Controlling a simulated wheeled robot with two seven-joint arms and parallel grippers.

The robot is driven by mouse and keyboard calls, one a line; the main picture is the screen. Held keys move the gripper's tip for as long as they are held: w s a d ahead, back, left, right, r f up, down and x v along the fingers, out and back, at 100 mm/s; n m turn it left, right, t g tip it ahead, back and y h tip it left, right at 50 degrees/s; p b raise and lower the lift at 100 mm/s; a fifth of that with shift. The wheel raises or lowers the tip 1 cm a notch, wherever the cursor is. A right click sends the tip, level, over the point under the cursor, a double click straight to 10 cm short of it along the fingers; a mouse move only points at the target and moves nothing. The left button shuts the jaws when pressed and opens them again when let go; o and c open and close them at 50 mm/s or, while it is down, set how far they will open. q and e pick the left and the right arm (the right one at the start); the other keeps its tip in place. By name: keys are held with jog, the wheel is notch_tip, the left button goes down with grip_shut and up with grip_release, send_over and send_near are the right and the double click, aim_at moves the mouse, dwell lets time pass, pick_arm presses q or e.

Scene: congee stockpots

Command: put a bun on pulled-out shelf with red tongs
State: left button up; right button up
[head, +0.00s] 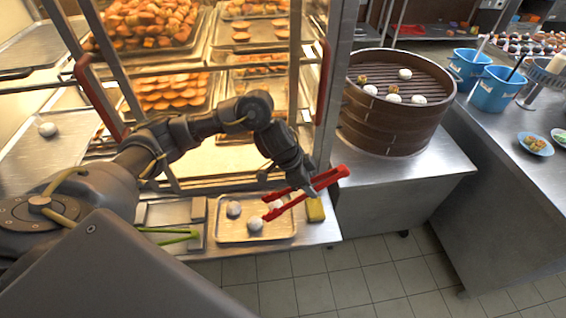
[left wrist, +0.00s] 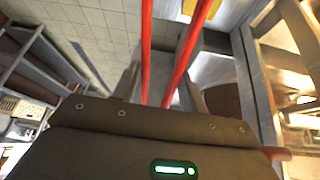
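My left gripper (head: 308,187) is shut on the red tongs (head: 328,179), over the right part of a small metal tray (head: 225,238). The tongs' two arms point left and down, with tips apart near a white bun (head: 275,203); I cannot tell whether they touch it. Two more buns, one at the left (head: 233,209) and one in front (head: 255,224), lie on the tray. In the left wrist view the red tongs (left wrist: 146,45) run upward from the gripper. A metal shelf (head: 35,165) sticks out at the left with a bun (head: 47,129) on it. My right gripper is out of view.
A glass cabinet (head: 170,70) with trays of pastries and red-handled doors stands behind my arm. Green tongs (head: 178,236) lie left of the tray, and a yellow block (head: 315,210) right of it. A bamboo steamer (head: 390,120) with buns stands on the right counter.

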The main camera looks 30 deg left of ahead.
pick_arm(q)
jog(key=a+f+t+h+p, duration=0.1)
jog(key=a+f+p, duration=0.1)
jog(key=a, duration=0.6)
jog(key=shift+s+n+p, duration=0.25)
jog(key=shift+n+p, duration=0.05)
jog(key=shift+n, duration=0.1)
pick_arm(e)
jog(key=s+r, duration=0.2)
jog(key=r, duration=0.1)
jog(key=shift+s, duration=0.1)
pick_arm(q)
jog(key=shift+f, duration=0.15)
pick_arm(e)
jog(key=shift+f, duration=0.1)
pick_arm(q)
notch_tip(320, 180, down, 6)
jog(key=b, duration=0.7)
jog(key=shift+b, duration=0.3)
pick_arm(e)
notch_tip(320, 180, down, 7)
jog(key=shift+f, duration=0.15)
pick_arm(q)
jog(key=shift+o, duration=0.6)
